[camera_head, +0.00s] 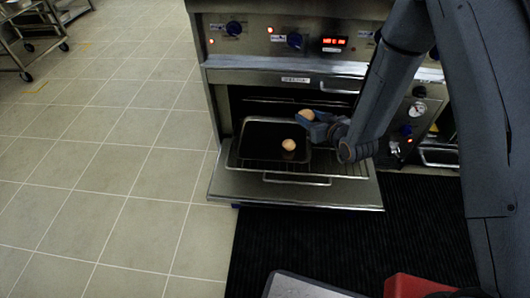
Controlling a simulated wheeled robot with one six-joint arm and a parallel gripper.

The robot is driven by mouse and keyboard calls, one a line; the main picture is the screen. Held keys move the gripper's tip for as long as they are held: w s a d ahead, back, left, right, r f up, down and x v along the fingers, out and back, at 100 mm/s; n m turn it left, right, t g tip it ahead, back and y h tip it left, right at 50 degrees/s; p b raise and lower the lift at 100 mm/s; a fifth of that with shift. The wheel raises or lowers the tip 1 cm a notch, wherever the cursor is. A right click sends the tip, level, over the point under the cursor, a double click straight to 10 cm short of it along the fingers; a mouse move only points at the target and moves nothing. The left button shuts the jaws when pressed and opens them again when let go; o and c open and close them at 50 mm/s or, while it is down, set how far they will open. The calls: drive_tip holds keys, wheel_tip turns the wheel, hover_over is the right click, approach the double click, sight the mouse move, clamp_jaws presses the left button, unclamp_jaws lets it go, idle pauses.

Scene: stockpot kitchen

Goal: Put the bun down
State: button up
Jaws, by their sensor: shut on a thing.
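A round, light-brown bun (307,114) is at the tip of my gripper (311,120), which is shut on it. My gripper holds it above the right side of a dark baking tray (262,151), in the oven's open front. A second, similar bun (289,145) lies on the tray near its right front part. The tray rests on a wire rack (322,166) over the lowered oven door (290,190). My fingers are small and dark here, and my wrist hides the tray's far right corner.
The oven (290,75) has its door folded down, with a handle (296,179) along it. A control panel with knobs and a red display (335,41) is above. A wheeled metal cart (30,35) stands at the far left. A black ribbed mat (340,245) and open tiled floor (110,170) lie in front.

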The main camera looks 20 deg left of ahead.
sight(267, 147)
drive_tip(key=w+a+f+n+g+y+b, duration=0.1)
drive_tip(key=a+f+n+g+y+b, duration=0.15)
drive_tip(key=a+f+b, duration=0.4)
drive_tip(key=a+f+n+g+y+b, duration=0.1)
drive_tip(key=a+f+n+g+b, duration=0.2)
drive_tip(key=a+b, duration=0.5)
drive_tip(key=shift+m+t, duration=0.25)
drive_tip(key=shift+t, duration=0.2)
drive_tip(key=f+b, duration=0.1)
drive_tip(key=f, duration=0.2)
drive_tip(key=a+f+b, duration=0.1)
drive_tip(key=f, duration=0.7)
drive_tip(key=shift+a+b, duration=0.15)
drive_tip(key=shift+b, duration=0.25)
drive_tip(key=shift+f, duration=0.15)
drive_tip(key=o, duration=1)
drive_tip(key=shift+o, duration=0.2)
